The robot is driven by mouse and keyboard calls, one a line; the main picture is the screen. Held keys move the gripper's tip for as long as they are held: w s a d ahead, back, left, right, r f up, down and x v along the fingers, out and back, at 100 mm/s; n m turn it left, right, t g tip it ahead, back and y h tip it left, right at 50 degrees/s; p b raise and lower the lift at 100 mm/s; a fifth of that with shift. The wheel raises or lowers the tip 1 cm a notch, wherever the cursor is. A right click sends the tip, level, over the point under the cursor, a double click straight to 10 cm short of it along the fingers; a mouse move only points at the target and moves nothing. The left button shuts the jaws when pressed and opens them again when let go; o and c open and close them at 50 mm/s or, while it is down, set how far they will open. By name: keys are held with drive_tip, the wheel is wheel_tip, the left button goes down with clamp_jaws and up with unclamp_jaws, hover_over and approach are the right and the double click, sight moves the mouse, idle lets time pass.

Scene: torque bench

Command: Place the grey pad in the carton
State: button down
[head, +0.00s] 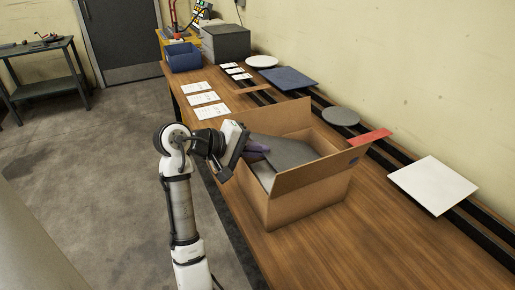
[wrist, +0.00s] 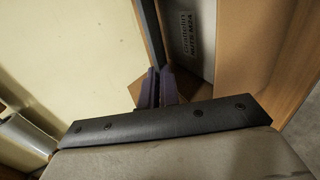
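The grey pad (head: 283,152) is a flat dark-grey sheet, tilted inside the opening of the brown cardboard carton (head: 310,192). My gripper (head: 258,147) is at the carton's left side, its purple fingers shut on the pad's near-left edge. In the wrist view the fingers (wrist: 158,88) pinch the pad (wrist: 150,28), which shows nearly edge-on as a thin dark strip. The carton wall (wrist: 245,45) is to its right. The pad's lower edge is hidden by the carton's front wall, so I cannot tell whether it touches the bottom.
A pale item with printed text (wrist: 195,38) lies in the carton. A red strip (head: 370,137) is at the carton's right flap. A white square plate (head: 433,185), grey disc (head: 341,116), blue plate (head: 288,78) and white cards (head: 206,98) lie around. The front-right bench (head: 385,245) is clear.

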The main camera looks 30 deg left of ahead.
drive_tip(key=shift+f, duration=0.6)
drive_tip(key=c, duration=1.6)
unclamp_jaws()
drive_tip(key=shift+c, duration=0.2)
drive_tip(key=shift+r, duration=0.15)
drive_tip(key=b+v, duration=0.2)
drive_tip(key=v, duration=1)
drive_tip(key=shift+r+b, duration=0.4)
drive_tip(key=shift+r, duration=0.05)
